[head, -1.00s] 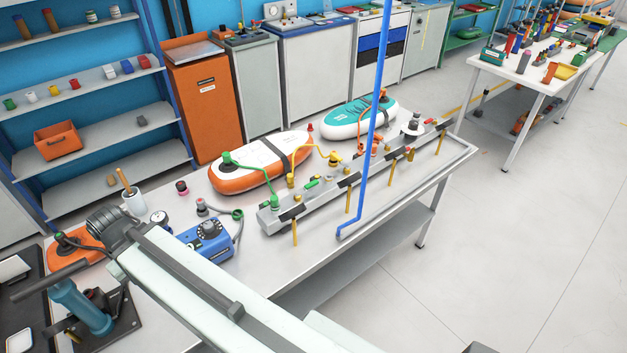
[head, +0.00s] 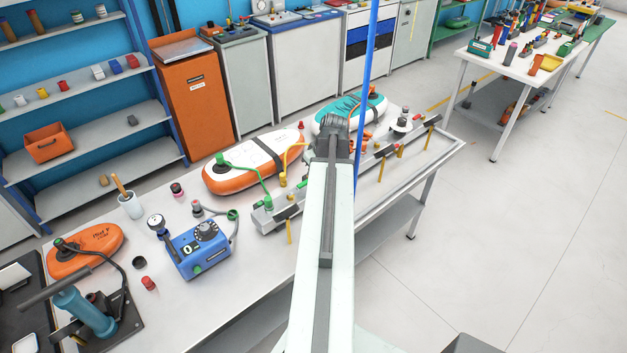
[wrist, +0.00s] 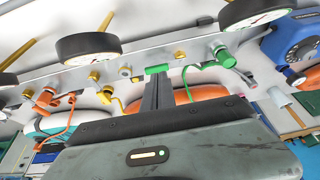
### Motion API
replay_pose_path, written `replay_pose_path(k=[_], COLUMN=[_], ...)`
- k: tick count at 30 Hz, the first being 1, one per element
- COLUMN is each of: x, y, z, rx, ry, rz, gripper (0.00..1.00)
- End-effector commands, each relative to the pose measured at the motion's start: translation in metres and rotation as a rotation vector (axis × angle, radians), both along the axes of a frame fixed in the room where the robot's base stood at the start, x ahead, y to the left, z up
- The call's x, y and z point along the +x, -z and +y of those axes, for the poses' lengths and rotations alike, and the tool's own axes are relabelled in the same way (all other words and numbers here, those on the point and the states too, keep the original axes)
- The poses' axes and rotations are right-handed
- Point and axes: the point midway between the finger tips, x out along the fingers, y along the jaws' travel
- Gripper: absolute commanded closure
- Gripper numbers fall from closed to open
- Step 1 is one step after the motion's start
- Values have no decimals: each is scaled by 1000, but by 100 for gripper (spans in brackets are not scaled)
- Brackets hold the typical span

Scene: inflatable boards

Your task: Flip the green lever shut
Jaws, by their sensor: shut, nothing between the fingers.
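The green lever (wrist: 157,69) is a short green bar on the grey manifold rail, lying roughly along it. In the wrist view my gripper (wrist: 157,84) is shut and empty, its fingertips right by the lever; I cannot tell whether they touch it. In the head view my arm hides the lever and the fingers. The manifold (head: 382,181) runs along the bench, with a green hose (head: 268,190) at its left end, which also shows in the wrist view (wrist: 205,66).
Black-rimmed gauges (wrist: 90,47) stand along the rail near my gripper. A blue upright pole (head: 366,90) rises just right of my arm. Inflatable boards (head: 255,162) lie behind the manifold. A blue pump box (head: 200,249) sits to the left on the bench.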

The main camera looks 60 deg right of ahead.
Motion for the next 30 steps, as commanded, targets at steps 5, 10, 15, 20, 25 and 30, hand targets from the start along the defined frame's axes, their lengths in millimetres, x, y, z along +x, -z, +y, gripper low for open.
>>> replay_pose_path(k=[5,10,15,20,25,30], x=[-15,-14,-12,-7,5,17], y=[-1,-1,3,21,53,84], z=[-13,-12,-12,-14,-18,-22], rx=[-11,-10,-10,-10,-9,-9], ry=[10,10,9,9,7,8], rz=[-7,-6,-6,-6,-6,-6], gripper=[100,100,100,100,100,100])
